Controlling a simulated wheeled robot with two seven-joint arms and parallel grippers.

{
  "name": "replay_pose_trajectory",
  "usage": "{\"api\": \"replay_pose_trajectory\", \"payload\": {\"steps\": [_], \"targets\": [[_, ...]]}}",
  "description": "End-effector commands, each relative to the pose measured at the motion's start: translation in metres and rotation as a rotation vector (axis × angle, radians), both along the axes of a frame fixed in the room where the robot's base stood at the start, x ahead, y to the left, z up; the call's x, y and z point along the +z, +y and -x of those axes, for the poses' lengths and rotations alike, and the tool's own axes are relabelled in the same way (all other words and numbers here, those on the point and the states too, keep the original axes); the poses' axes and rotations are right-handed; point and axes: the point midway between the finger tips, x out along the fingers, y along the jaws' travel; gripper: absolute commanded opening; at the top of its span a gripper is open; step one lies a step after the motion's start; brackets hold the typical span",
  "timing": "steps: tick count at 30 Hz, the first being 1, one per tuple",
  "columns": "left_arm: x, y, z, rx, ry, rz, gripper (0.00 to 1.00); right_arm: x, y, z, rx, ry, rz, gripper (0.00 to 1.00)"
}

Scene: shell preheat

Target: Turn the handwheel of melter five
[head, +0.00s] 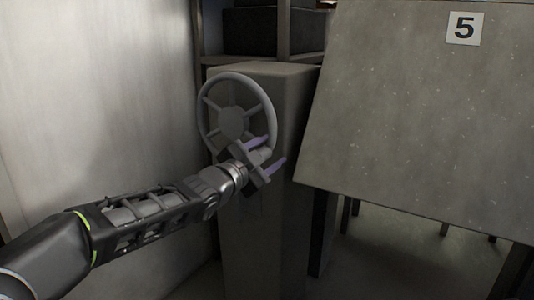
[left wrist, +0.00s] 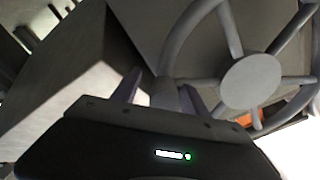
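The grey handwheel (head: 230,122), with a round hub and several spokes, is on a grey pedestal (head: 291,110) left of the slanted panel marked 5. My left gripper (head: 276,148) is at the wheel's lower right rim, its two purple fingers spread apart. In the left wrist view the handwheel (left wrist: 252,80) fills the upper right. There part of the rim shows between the fingers of my left gripper (left wrist: 160,94), with gaps beside it; whether either finger touches it is hard to tell. My right gripper is in neither view.
A large speckled grey panel (head: 420,110) with a sign reading 5 (head: 464,28) slants at the right of the pedestal. A pale wall (head: 100,90) is close on the left. A shelf with dark boxes (head: 270,30) stands behind the wheel.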

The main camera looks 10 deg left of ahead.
Motion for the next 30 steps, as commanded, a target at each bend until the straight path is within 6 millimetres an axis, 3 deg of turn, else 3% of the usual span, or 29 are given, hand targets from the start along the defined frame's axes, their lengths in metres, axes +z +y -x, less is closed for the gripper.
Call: {"api": "replay_pose_trajectory", "payload": {"steps": [14, 30], "targets": [[0.003, 0.004, 0.005, 0.004, -0.004, 0.003, 0.50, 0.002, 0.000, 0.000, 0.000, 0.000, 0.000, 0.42], [0.002, 0.029, 0.071, 0.001, -0.003, 0.001, 0.50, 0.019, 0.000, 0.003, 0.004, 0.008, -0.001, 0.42]]}}
